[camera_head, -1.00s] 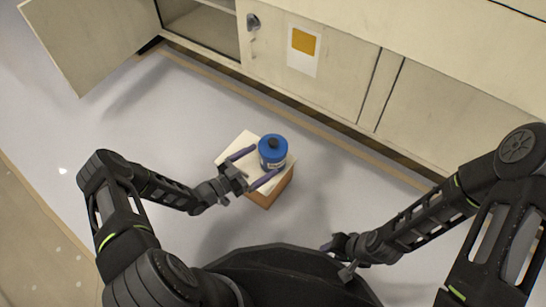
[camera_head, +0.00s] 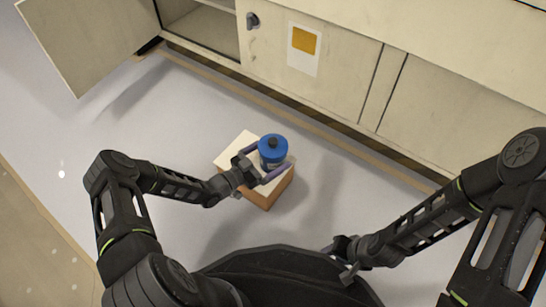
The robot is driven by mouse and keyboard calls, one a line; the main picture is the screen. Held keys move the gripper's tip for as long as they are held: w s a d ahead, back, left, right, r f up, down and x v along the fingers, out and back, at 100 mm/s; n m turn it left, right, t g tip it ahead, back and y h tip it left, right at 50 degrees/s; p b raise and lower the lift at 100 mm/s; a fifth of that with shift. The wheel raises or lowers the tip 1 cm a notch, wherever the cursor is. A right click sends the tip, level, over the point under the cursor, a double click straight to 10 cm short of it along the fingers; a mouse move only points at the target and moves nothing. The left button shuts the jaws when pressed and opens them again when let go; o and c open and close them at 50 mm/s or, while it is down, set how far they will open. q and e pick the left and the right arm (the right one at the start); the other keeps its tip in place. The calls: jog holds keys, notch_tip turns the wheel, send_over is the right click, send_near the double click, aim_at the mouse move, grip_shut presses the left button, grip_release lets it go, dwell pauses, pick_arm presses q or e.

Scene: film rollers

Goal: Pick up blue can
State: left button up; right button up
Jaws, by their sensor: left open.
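The blue can (camera_head: 273,149) stands upright on a small box (camera_head: 268,196) with a pale top and brown sides. It has a dark knob on its lid and a pale label low on its side. My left gripper (camera_head: 257,163) is open, its two purple fingers reaching to either side of the can's lower part. I cannot tell whether the fingers touch it. My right gripper (camera_head: 336,252) is low in the picture, well apart from the can, and its fingers are mostly hidden.
Pale cabinets (camera_head: 338,90) run along the back, with an open door (camera_head: 92,38) at the upper left. A yellow-marked paper (camera_head: 304,50) hangs on one front. Grey floor (camera_head: 150,125) around the box is clear.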

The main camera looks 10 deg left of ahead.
aim_at(272, 141)
pick_arm(q)
jog(key=shift+c, duration=0.3)
jog(key=c, duration=1.5)
jog(key=shift+o, duration=0.2)
notch_tip(272, 141, up, 10)
jog(key=p, duration=0.5)
jog(key=shift+f, duration=0.2)
jog(key=shift+r, duration=0.25)
jog(key=shift+r, duration=0.1)
jog(key=shift+r+p, duration=1.6)
jog(key=shift+r, duration=0.8)
